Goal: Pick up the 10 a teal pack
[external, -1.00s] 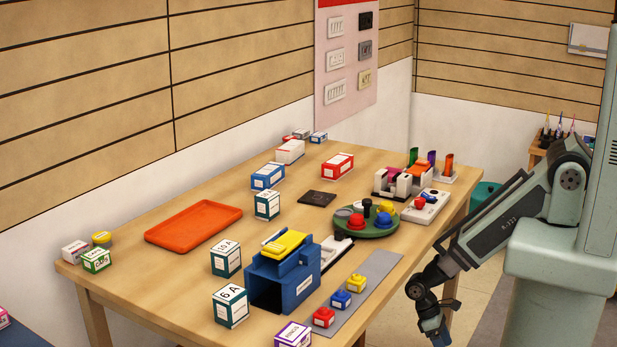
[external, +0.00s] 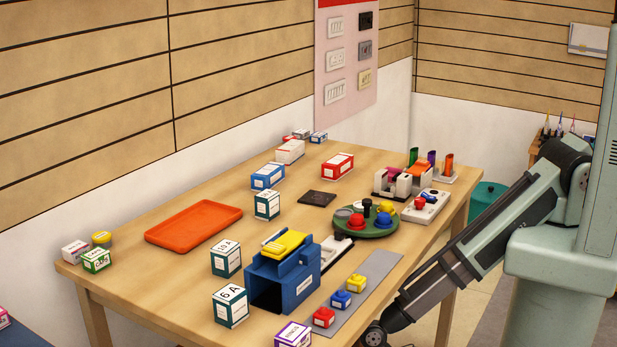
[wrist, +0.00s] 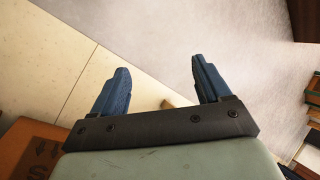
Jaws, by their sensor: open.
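A white-topped teal pack (external: 226,258), whose label looks like 10 A, stands on the table left of the blue holder. A similar teal pack marked 6 A (external: 230,306) stands nearer the front edge. A third teal pack (external: 267,205) stands farther back, its label too small to read. My gripper (wrist: 160,66) is open and empty in the wrist view, with two blue fingers apart over the floor. In the external view it is hidden below the frame, off the table's front right side. No teal pack shows in the wrist view.
The blue holder (external: 283,273) with yellow on top stands right of the packs. A purple-white box (external: 293,335) sits at the front edge. A grey strip (external: 376,273) carries coloured blocks. An orange tray (external: 194,223) lies at the left. Bare table surrounds the 10 A pack's left side.

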